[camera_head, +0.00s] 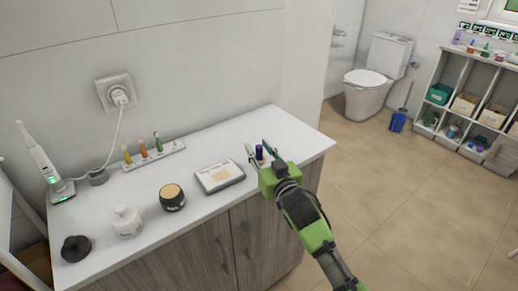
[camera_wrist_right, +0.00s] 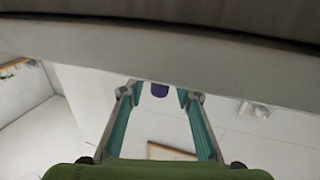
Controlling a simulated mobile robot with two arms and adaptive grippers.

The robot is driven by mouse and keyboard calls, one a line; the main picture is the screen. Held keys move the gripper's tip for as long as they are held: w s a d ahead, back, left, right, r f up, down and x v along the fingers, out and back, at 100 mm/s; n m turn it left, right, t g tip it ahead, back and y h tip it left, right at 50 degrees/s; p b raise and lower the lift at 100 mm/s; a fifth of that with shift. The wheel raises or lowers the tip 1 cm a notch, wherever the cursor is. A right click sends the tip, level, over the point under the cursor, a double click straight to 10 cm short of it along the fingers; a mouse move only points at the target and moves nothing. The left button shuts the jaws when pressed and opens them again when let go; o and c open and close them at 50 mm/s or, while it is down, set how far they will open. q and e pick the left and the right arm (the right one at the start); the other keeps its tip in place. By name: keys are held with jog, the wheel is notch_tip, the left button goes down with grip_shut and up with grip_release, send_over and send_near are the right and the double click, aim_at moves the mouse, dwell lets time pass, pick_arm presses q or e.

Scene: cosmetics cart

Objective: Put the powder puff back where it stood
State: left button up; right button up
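My right gripper (camera_head: 259,150) reaches over the right end of the white counter, with its two fingers spread. A small dark purple upright thing (camera_head: 259,152) shows between the fingers. The right wrist view also shows the purple thing (camera_wrist_right: 159,90) between the open fingertips (camera_wrist_right: 158,95), with a gap on both sides. I cannot tell for sure which thing is the powder puff. A round black jar with a tan top (camera_head: 172,196) and a black knobbed thing (camera_head: 76,248) stand on the counter further left. My left gripper is not in view.
On the counter (camera_head: 258,124) are a grey palette box (camera_head: 220,176), a white lidded jar (camera_head: 127,221), a rack of brush heads (camera_head: 153,156), and an electric toothbrush (camera_head: 42,160). The back right of the counter is clear. Shelves (camera_head: 480,95) and a toilet stand beyond.

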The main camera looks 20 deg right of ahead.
jog(key=shift+r, duration=0.15)
jog(key=s+d, duration=0.1)
jog(key=s, duration=1.1)
jog(key=shift+b, duration=0.4)
